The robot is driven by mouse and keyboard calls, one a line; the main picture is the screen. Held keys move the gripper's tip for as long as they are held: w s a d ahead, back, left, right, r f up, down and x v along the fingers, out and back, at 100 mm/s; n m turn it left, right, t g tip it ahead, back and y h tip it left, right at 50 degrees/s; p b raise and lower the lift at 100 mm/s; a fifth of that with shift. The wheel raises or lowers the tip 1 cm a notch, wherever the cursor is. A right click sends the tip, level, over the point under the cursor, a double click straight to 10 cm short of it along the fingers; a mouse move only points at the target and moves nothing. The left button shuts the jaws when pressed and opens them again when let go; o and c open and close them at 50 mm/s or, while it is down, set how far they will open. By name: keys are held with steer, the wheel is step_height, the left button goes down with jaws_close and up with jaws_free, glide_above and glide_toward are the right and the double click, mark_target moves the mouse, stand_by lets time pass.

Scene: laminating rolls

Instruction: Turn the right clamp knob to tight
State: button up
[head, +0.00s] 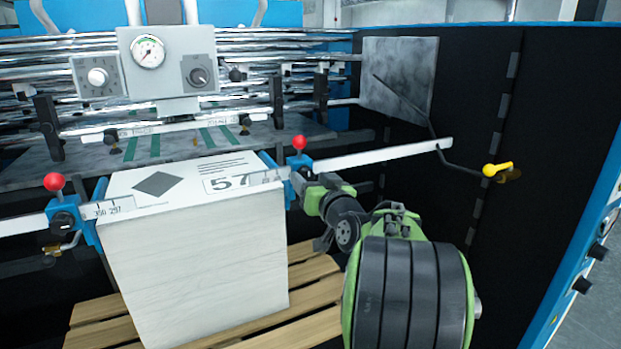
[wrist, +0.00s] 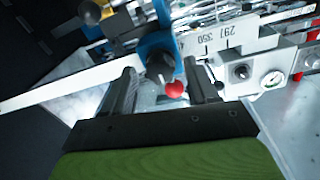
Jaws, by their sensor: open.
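The right clamp is a blue block (head: 269,160) on the scale bar, with a red ball (head: 299,142) on top. In the head view, my gripper (head: 306,183) is in front of the clamp and hides its knob. In the wrist view, the black clamp knob (wrist: 160,66) shows at the blue block (wrist: 153,45), with the red ball (wrist: 174,89) beside it. My gripper (wrist: 162,72) is open, with one finger on each side of the knob. Gaps show between the fingers and the knob; I cannot tell how deep it sits between them.
A white paper stack (head: 195,255) stands on a wooden pallet (head: 300,290) left of my arm. The left clamp (head: 62,220) has its own red ball (head: 54,181). The scale bar (head: 385,155) runs right to a rod with a yellow handle (head: 497,169). A gauge panel (head: 170,60) is behind.

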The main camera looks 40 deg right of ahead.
steer(key=shift+w+d, duration=0.1)
steer(key=shift+w, duration=0.2)
steer(key=shift+c, duration=0.4)
steer(key=c, duration=1)
